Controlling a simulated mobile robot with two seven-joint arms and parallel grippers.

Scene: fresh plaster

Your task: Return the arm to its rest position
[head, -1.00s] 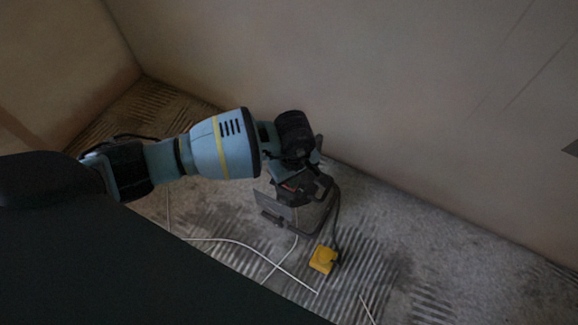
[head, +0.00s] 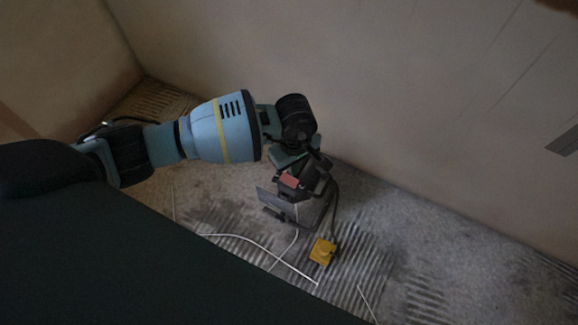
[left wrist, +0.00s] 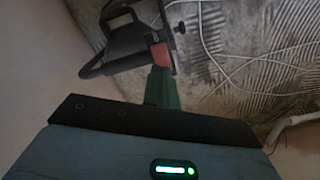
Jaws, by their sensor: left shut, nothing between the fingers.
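My left arm reaches in from the left in the head view, with a pale blue link and a black wrist. My left gripper (head: 301,150), beyond the wrist, is dark, shut and empty. It overlaps a power tool (head: 290,182) in the picture, so its fingertips are hard to make out and I cannot tell the gap. The tool has a red part, a dark body and a grey plate. My right gripper is not in view.
A yellow block (head: 323,252) lies on the floor by the tool, at the end of a dark cord. Thin white cables (head: 245,240) lie on the ridged grey floor. A plaster wall (head: 400,90) rises behind. The floor to the right is bare.

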